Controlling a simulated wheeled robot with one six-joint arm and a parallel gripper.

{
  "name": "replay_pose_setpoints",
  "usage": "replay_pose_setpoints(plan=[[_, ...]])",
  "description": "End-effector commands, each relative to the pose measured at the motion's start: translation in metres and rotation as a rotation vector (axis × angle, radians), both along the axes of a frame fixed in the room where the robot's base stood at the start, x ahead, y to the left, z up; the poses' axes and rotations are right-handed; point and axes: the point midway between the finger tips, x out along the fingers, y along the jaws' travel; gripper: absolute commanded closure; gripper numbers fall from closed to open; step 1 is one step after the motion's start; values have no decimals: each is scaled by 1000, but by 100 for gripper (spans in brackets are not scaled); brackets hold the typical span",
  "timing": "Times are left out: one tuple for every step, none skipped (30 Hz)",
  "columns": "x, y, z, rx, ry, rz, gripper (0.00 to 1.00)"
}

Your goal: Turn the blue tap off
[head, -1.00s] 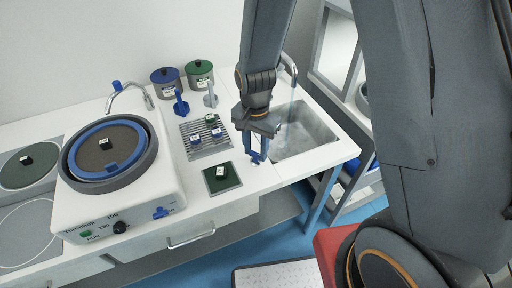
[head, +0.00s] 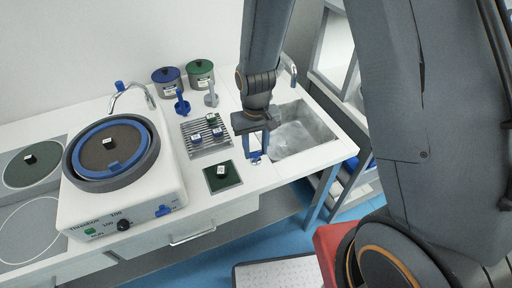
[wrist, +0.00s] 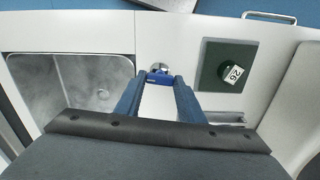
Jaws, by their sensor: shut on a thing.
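The blue tap handle (wrist: 158,74) sits on the white counter beside the sink (wrist: 115,80), with a pale round part at its front. My gripper (wrist: 160,80) points down and is shut on the blue tap handle, with a blue finger on either side. In the head view my gripper (head: 257,150) is at the counter's front, left of the sink. The fingers partly hide the handle there. The curved metal spout (head: 288,68) stands behind the sink, partly hidden by my arm. No water stream shows below it.
A dark green pad (head: 222,177) with a small labelled block lies left of my gripper. A metal rack (head: 205,136) with small blocks is behind it. A grinding machine (head: 110,195) with its own spout and blue knob stands left.

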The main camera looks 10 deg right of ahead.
Motion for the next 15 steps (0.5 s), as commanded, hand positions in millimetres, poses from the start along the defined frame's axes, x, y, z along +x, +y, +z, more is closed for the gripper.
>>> replay_pose_setpoints(plan=[[1,0,1,1,-3,21,87],[1,0,1,1,-3,33,87],[1,0,1,1,-3,49,87],[1,0,1,1,-3,59,87],[1,0,1,1,-3,68,87],[1,0,1,1,-3,80,87],[1,0,1,1,-3,87,87],[1,0,1,1,-3,92,87],[1,0,1,1,-3,98,87],[1,0,1,1,-3,103,87],[1,0,1,1,-3,106,87],[1,0,1,1,-3,110,87],[1,0,1,1,-3,112,87],[1,0,1,1,-3,114,87],[1,0,1,1,-3,115,87]])
